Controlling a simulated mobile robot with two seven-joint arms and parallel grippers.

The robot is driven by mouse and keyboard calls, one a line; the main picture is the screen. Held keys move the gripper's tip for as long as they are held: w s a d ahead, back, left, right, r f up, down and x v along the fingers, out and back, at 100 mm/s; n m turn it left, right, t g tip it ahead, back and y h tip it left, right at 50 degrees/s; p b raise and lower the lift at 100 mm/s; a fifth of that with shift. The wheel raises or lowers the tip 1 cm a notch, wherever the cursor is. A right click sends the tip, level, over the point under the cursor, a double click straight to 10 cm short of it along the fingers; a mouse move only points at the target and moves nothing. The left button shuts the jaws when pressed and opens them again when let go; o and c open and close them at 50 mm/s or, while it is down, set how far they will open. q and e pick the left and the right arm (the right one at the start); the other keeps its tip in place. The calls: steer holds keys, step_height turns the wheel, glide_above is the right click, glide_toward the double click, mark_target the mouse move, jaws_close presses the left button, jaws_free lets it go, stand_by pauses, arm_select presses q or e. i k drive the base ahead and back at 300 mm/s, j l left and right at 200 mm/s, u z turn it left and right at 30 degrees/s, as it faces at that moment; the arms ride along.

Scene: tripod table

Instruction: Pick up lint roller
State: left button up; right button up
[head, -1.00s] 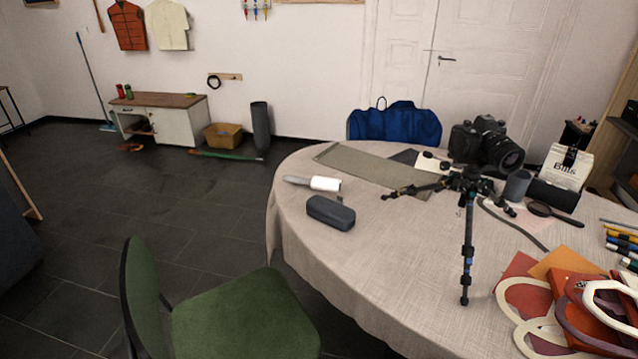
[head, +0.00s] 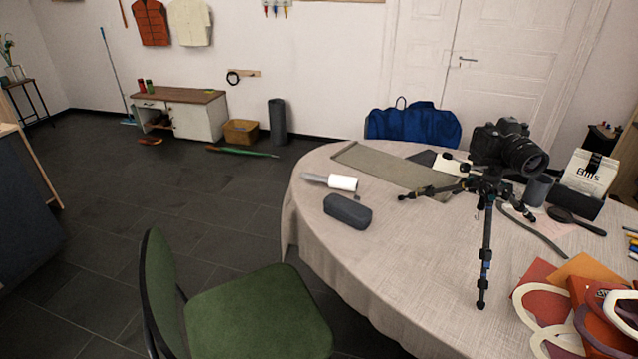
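The lint roller (head: 342,183) lies on its side near the left edge of the round, cloth-covered table (head: 380,266). Its white roll points right and its grey handle points left. It lies just behind a dark grey glasses case (head: 347,211), with a small gap between them. Neither of my grippers shows in the head view.
A black tripod (head: 485,227) stands on the table right of the roller. Behind lie a grey-green mat (head: 395,169) and a black camera (head: 508,147). A green chair (head: 245,312) stands at the table's front left. Floor left of the table is open.

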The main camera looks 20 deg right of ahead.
mark_target(328, 180)
steer(key=j+u, duration=0.15)
steer(key=u, duration=1.05)
steer(key=i+j, duration=0.1)
steer(key=j, duration=0.3)
steer(key=i+j, duration=0.15)
steer(key=j, duration=0.3)
steer(key=i+j+u, duration=0.1)
steer(key=i+j, duration=0.65)
steer(key=i, duration=0.3)
steer(key=i+j+z, duration=0.1)
steer(key=i, duration=0.3)
steer(key=i+j, duration=0.15)
steer(key=i, duration=0.25)
steer(key=i+l+z, duration=0.1)
steer(key=i+z, duration=1.3)
steer(key=i+j+z, duration=0.15)
steer(key=i+z, duration=0.25)
steer(key=i, duration=0.25)
steer(key=i+z, duration=0.35)
steer(key=i, duration=0.2)
steer(key=i+z, duration=0.4)
steer(key=i, duration=0.2)
steer(key=i+z, duration=0.4)
steer(key=i+j+z, duration=0.2)
steer(key=i+z, duration=0.2)
steer(key=i, duration=0.2)
